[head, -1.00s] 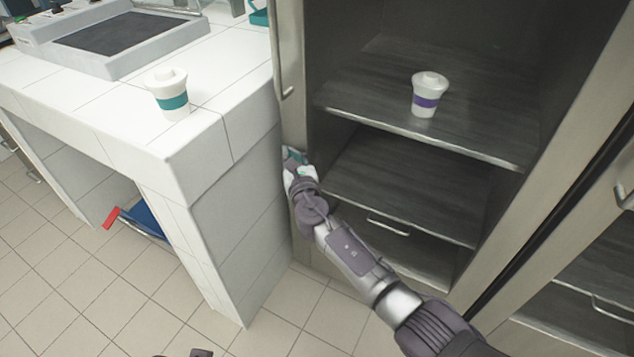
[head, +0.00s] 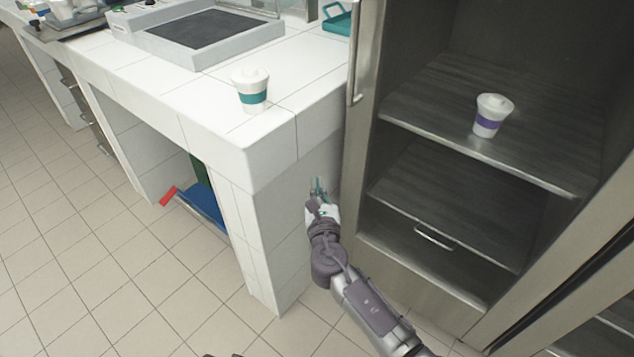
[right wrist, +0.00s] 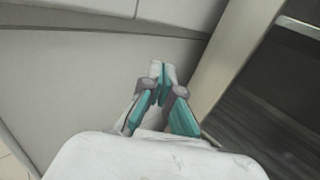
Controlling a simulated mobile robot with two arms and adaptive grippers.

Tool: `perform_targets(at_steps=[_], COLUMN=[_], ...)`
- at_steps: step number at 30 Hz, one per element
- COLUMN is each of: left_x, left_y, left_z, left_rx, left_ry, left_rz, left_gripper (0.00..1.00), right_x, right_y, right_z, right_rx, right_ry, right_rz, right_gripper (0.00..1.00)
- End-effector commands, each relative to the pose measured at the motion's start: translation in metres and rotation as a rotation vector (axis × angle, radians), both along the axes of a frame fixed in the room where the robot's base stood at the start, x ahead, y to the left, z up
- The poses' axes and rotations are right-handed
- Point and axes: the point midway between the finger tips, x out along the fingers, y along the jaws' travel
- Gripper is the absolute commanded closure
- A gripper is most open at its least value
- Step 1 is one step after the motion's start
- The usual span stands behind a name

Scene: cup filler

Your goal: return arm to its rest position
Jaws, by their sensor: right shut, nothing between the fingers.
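My right arm reaches up from the bottom right in the head view. Its gripper (head: 318,188) is in front of the side of the white tiled counter, just left of the open cabinet. In the right wrist view the gripper's teal fingers (right wrist: 161,84) are together with nothing between them. My left gripper is not clearly seen; only small dark parts of me show at the bottom edge of the head view.
A white cup with a teal band (head: 252,90) stands on the counter (head: 300,80). A white cup with a purple band (head: 491,116) stands on the upper cabinet shelf (head: 430,112). Blue and red items (head: 200,203) are under the counter. The tiled floor (head: 110,270) at left is free.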

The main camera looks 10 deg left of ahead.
Motion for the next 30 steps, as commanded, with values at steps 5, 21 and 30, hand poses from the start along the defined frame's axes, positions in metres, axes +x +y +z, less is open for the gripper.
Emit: perform_targets(at_steps=[5,21,30], left_x=[-0.001,-0.001,-0.001], left_y=[0.0,0.0,0.0], left_z=[-0.002,-0.002,-0.002], left_rx=[0.0,0.0,0.0], left_ry=[0.001,0.001,0.001], left_rz=[0.0,0.0,0.0], left_gripper=[0.01,0.01,0.01], right_x=[-0.004,-0.13,-0.257], right_y=[0.003,-0.179,-0.249], right_z=[0.0,-0.193,-0.267], right_rx=[0.001,1.31,1.985], right_ry=[0.0,0.633,0.685], right_rz=[0.0,-0.764,-1.392], right_gripper=[1.0,1.0,1.0])
